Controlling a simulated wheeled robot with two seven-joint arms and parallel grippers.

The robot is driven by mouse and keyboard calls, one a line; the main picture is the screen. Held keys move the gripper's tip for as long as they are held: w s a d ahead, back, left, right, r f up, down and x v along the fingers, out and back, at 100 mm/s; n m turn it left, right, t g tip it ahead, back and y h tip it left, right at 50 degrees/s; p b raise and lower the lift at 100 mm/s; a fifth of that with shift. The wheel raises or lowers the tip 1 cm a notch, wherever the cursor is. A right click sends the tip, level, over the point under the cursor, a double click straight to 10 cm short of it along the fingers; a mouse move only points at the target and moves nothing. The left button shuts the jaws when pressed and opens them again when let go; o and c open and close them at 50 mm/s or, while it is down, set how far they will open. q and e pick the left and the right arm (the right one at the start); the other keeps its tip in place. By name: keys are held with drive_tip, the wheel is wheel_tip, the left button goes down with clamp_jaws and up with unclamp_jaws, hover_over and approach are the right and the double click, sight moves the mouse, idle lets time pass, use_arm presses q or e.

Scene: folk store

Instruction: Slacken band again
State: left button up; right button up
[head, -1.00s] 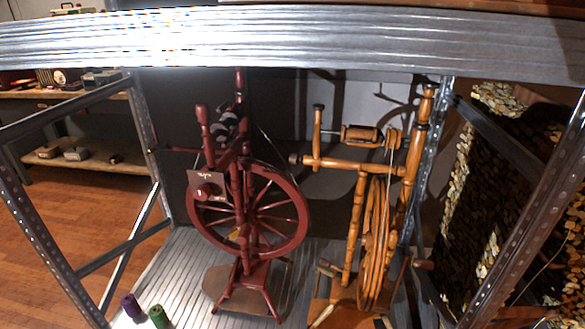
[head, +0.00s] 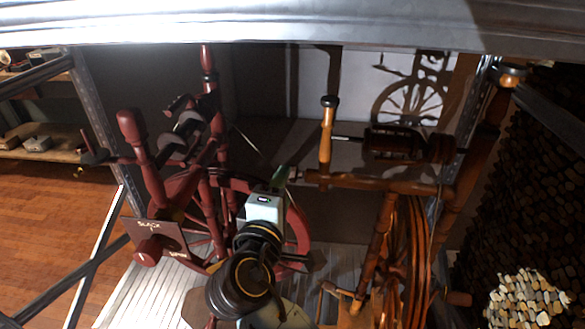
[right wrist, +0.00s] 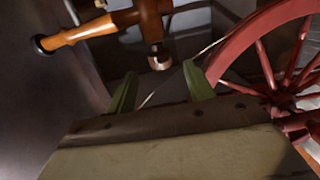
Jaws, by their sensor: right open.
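The golden-brown spinning wheel (head: 418,255) stands at right, with a turned bar (head: 380,184) ending at left in a round knob (right wrist: 158,56). The dark red spinning wheel (head: 300,222) stands left of it, with a lettered plate (head: 168,236) reading "SLACK" and a red knob (head: 148,252). A thin pale cord (right wrist: 209,49) runs beside the red wheel's rim. My right gripper (head: 283,173) is open and empty between the two wheels, close to the bar's end. In the right wrist view its green fingers (right wrist: 160,85) point at the knob, which appears just beyond them. My left gripper is not in view.
A metal shelf edge (head: 300,30) crosses above, and metal posts (head: 100,130) stand at the sides. The ribbed shelf floor (head: 150,290) is bare at lower left. A stack of small pieces (head: 530,298) stands at right.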

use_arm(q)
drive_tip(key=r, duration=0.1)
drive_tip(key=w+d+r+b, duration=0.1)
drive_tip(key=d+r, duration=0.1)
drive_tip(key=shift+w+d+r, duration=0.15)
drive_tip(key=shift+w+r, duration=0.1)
use_arm(e)
drive_tip(key=x, duration=0.8)
drive_tip(key=shift+w, duration=0.1)
drive_tip(key=shift+f, duration=0.1)
drive_tip(key=c, duration=1)
